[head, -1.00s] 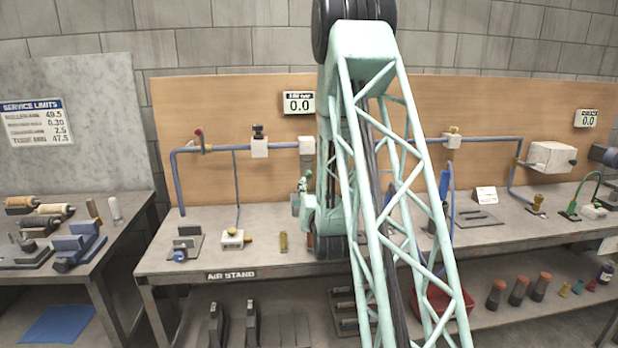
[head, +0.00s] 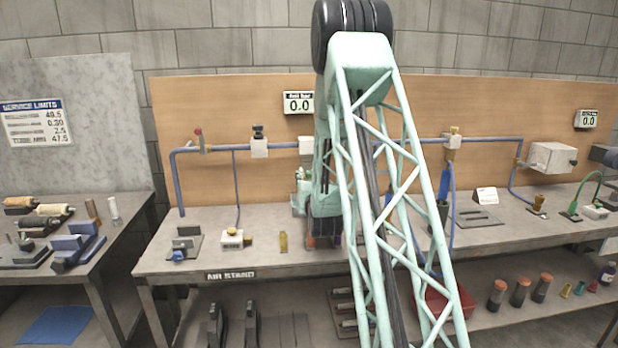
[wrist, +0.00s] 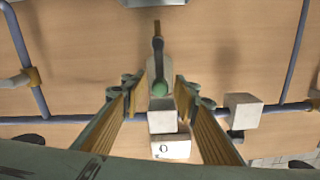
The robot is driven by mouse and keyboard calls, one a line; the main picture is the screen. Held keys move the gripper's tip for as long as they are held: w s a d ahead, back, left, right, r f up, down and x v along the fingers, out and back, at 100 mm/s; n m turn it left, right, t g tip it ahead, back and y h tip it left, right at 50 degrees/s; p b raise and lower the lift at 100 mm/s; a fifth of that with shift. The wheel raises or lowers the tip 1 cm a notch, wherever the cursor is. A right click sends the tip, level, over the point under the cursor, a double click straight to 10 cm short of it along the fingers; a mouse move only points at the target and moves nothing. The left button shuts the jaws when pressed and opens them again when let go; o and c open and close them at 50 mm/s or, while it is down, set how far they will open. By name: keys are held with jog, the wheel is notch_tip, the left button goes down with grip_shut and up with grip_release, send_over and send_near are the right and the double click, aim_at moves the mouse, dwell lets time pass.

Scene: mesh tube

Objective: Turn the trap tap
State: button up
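I cannot tell which of these parts is the trap tap. White blocks, one marked with a small round sign (wrist: 170,149), lie below the bulb in the picture. The fingers are apart, one on each side, with gaps showing; contact is not clear. In the head view, my gripper (head: 300,197) is in front of the board, under a white block on the blue pipe (head: 306,145). My arm hides much there.
A white box with a dark knob (wrist: 241,112) is right of my fingers.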

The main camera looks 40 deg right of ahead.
jog(key=shift+c, duration=0.5)
grip_shut()
